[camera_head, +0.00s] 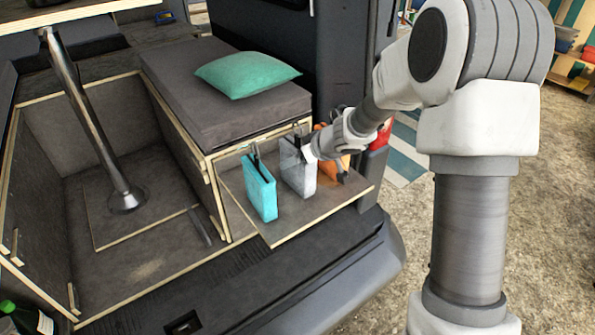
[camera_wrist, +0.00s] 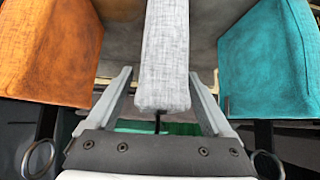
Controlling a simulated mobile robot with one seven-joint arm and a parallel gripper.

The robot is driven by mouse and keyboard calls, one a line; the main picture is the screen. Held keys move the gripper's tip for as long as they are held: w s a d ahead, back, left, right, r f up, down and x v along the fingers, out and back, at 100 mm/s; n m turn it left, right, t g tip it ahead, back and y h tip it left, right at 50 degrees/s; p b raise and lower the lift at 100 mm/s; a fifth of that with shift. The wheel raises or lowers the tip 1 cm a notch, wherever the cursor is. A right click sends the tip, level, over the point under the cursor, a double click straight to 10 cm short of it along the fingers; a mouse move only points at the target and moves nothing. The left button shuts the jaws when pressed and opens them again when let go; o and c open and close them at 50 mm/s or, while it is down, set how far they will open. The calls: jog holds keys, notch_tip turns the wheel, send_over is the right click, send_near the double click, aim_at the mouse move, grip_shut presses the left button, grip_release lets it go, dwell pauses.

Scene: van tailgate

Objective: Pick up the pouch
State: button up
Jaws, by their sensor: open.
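Three pouches hang in a row from straps above the fold-down wooden shelf (camera_head: 305,211). They are teal (camera_head: 260,188), light grey (camera_head: 298,172) and orange (camera_head: 333,140). My gripper (camera_head: 309,152) is at the grey pouch, partly covering it and the orange one. In the wrist view the grey pouch (camera_wrist: 164,60) stands edge-on between my two open fingers (camera_wrist: 160,75). I cannot tell whether a finger touches it. The orange pouch (camera_wrist: 45,50) is on the left and the teal pouch (camera_wrist: 268,62) on the right, both outside the fingers.
A grey cushioned bench (camera_head: 225,108) with a green pillow (camera_head: 247,74) stands behind the shelf. A metal table post (camera_head: 95,125) rises at left. Metal rings (camera_wrist: 40,158) on dark straps flank my gripper. The van's bumper (camera_head: 350,262) lies in front.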

jog(key=shift+w+a+f, duration=0.2)
jog(key=shift+w+f, duration=0.05)
jog(key=shift+c, duration=0.3)
grip_shut()
jog(key=shift+r, duration=0.15)
